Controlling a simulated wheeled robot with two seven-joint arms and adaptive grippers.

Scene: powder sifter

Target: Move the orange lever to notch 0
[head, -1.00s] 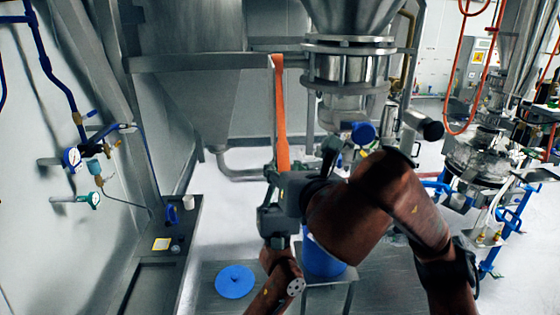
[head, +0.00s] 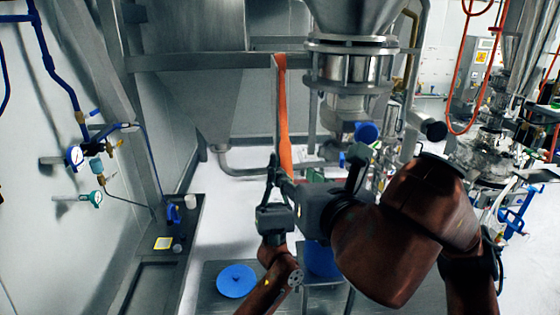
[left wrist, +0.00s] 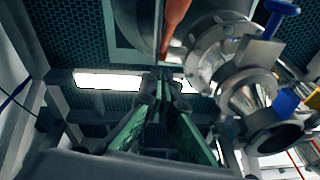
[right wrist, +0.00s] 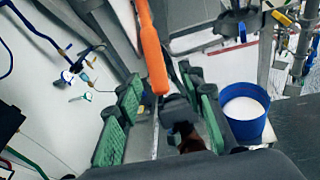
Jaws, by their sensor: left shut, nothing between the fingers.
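The orange lever (head: 282,115) hangs steeply down from the grey horizontal beam beneath the hopper. Its lower end is near both grippers in the head view. My left gripper (head: 271,165) points upward beside the lever, shut and empty. In the left wrist view its fingers (left wrist: 163,78) meet below the lever (left wrist: 174,22). My right gripper (head: 285,182) comes in from the right and is partly hidden by its own arm. In the right wrist view its fingers (right wrist: 160,80) are apart, with the lever's rounded end (right wrist: 154,60) showing between them; contact cannot be told. No notch marks are readable.
A blue bucket (head: 322,262) stands below my right arm; white powder (right wrist: 243,108) shows in it. A round blue lid (head: 235,281) lies to its left. The metal valve assembly (head: 345,75) is right of the lever. Wall pipes and gauges (head: 75,157) are far left.

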